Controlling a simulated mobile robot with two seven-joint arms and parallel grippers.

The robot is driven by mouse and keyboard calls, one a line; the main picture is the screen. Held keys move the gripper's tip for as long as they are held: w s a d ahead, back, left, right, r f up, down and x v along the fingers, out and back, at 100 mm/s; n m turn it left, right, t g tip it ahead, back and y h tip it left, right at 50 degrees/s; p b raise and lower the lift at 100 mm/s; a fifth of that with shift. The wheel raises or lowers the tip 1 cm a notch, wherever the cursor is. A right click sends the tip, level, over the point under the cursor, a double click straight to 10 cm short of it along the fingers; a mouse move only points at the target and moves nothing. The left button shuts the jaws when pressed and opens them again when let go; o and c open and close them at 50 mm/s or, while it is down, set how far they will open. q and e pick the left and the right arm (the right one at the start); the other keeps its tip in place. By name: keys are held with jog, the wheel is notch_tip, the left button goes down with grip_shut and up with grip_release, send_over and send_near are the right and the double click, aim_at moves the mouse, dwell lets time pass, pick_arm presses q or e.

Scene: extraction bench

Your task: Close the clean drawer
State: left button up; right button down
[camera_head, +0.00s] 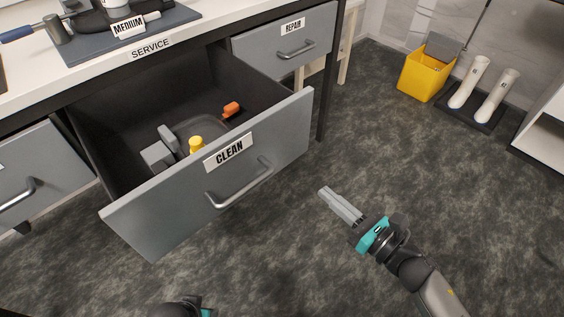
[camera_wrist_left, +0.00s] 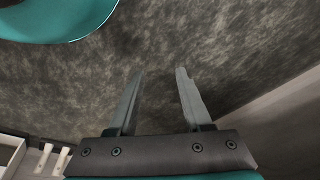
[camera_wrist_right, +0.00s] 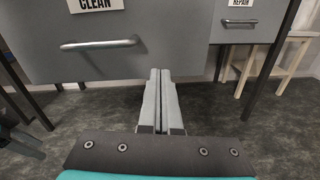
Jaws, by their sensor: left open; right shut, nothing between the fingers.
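The clean drawer (camera_head: 160,224) is pulled far out of the bench, with its CLEAN label (camera_head: 228,152) and metal bar handle (camera_head: 240,187) on the grey front. Its front also shows in the right wrist view (camera_wrist_right: 170,50). My right gripper (camera_head: 323,191) is shut and empty, in front of the drawer's right part and apart from the handle. In the right wrist view its fingers (camera_wrist_right: 158,72) point toward the drawer front; I cannot tell if they touch it. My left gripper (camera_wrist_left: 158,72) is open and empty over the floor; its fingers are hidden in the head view.
The drawer holds a yellow-capped item (camera_head: 196,143), an orange item (camera_head: 231,108) and grey pieces. The repair drawer (camera_head: 284,45) is shut at the right. A yellow bucket (camera_head: 425,76) and white boots (camera_head: 492,95) stand at the back right. The floor before the drawer is clear.

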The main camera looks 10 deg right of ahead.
jog(key=r+n, duration=0.1)
jog(key=n, duration=0.1)
jog(key=b, duration=0.2)
send_near(272, 151)
jog(key=shift+y, duration=0.3)
jog(key=x, duration=0.5)
jog(key=shift+w+d+f, duration=0.1)
jog(key=shift+w+f, duration=0.05)
jog(key=shift+w, duration=0.15)
jog(key=shift+w+a, duration=0.35)
jog(key=shift+w, duration=0.1)
pick_arm(q)
jog(key=r, duration=0.2)
jog(key=w+r, duration=0.1)
jog(key=shift+d+r, duration=0.15)
jog(key=shift+r, duration=0.25)
pick_arm(e)
jog(key=shift+w+a, duration=0.1)
jog(key=shift+w, duration=0.05)
pick_arm(q)
jog(key=shift+w, duration=0.15)
